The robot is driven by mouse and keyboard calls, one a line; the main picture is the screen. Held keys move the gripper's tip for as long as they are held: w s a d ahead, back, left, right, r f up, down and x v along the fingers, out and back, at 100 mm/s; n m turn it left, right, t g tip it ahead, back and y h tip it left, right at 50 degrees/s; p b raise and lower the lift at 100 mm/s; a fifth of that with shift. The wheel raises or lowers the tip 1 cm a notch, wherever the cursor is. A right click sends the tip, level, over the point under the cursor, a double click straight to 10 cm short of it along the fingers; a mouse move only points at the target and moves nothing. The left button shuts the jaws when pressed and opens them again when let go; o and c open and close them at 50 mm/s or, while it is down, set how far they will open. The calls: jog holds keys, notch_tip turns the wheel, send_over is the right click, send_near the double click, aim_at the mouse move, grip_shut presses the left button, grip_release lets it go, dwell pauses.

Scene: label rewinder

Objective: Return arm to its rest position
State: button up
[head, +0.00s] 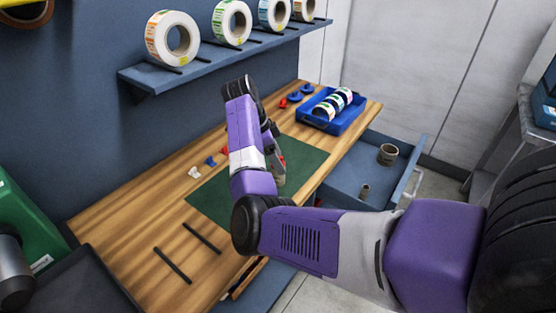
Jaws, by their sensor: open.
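My arm reaches in from the lower right, bends at the elbow over the wooden bench (130,230), rises to a dark wrist joint and folds down behind its own purple link. My gripper (279,178) shows only in part beside that link, above the green mat (305,160). It is open, and I see nothing held in it. Its fingertips are mostly hidden, so I cannot tell how far above the mat they are.
A wall shelf (215,62) with several label rolls (158,40) hangs behind the bench. A blue tray (350,118) holding rolls stands at the bench's far right. An open drawer (340,185) juts out at right with a brown roll (388,154). Two black rods (172,265) lie front left.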

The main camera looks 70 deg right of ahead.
jog(key=v, duration=0.7)
jog(key=shift+r, duration=0.1)
